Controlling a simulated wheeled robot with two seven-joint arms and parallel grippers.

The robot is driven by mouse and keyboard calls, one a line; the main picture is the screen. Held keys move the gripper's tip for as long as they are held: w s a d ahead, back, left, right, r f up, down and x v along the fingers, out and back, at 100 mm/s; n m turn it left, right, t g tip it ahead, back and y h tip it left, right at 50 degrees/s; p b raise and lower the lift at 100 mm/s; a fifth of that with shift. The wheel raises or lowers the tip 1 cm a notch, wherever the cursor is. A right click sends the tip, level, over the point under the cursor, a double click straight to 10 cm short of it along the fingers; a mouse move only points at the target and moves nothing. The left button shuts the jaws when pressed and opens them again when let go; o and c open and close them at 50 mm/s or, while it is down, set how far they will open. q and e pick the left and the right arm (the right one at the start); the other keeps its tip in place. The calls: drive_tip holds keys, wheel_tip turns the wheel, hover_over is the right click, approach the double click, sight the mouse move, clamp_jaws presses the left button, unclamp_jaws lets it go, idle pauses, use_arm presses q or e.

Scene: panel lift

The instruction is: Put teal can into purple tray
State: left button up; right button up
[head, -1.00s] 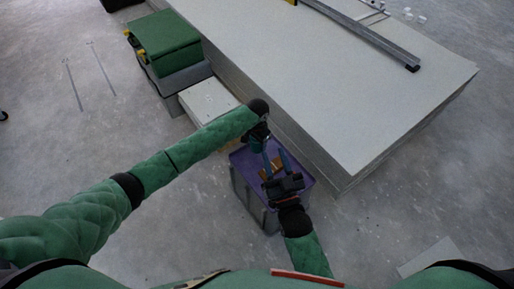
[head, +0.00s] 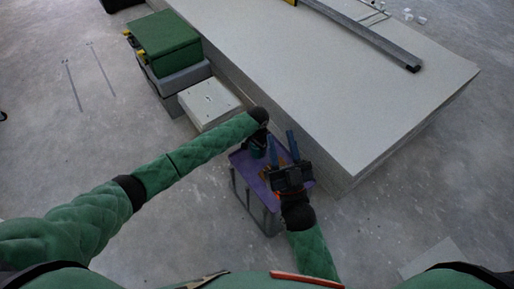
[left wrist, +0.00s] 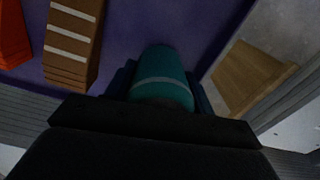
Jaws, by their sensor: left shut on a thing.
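The teal can (left wrist: 162,78) is held between the fingers of my left gripper (left wrist: 162,90), over the purple surface of the tray. In the head view my left gripper (head: 258,153) points down over the far left part of the purple tray (head: 241,163); the can is hardly distinguishable there. The gap between the can and the tray bottom cannot be judged. My right gripper (head: 284,150) is open and empty over the tray's right side, its two blue fingers apart. It hides part of the tray.
A brown striped block (left wrist: 74,40) and a red thing (left wrist: 12,35) lie in the tray. The tray tops a grey bin (head: 262,213). A large stack of panels (head: 345,90) stands beyond, with a white box (head: 210,103) and a green box (head: 163,40) to the left.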

use_arm(q)
drive_tip(key=shift+f, duration=0.1)
use_arm(e)
drive_tip(key=shift+w+f, duration=0.1)
drive_tip(key=shift+f, duration=0.2)
use_arm(q)
drive_tip(key=o, duration=1.1)
use_arm(e)
drive_tip(key=shift+f, duration=0.3)
drive_tip(key=shift+r, duration=0.1)
use_arm(q)
drive_tip(key=shift+r, duration=0.55)
wheel_tip(320, 180, up, 5)
drive_tip(key=shift+f+p, duration=0.1)
drive_tip(key=shift+p, duration=0.5)
wheel_tip(320, 180, up, 6)
drive_tip(key=shift+f+p, duration=0.25)
drive_tip(key=shift+p, duration=0.2)
drive_tip(key=shift+r, duration=0.4)
use_arm(e)
wheel_tip(320, 180, down, 22)
drive_tip(key=a+g+h, duration=0.1)
drive_tip(key=g, duration=0.7)
drive_tip(key=shift+a+f+h, duration=0.2)
drive_tip(key=shift+f+h, duration=0.05)
drive_tip(key=shift+h, duration=0.15)
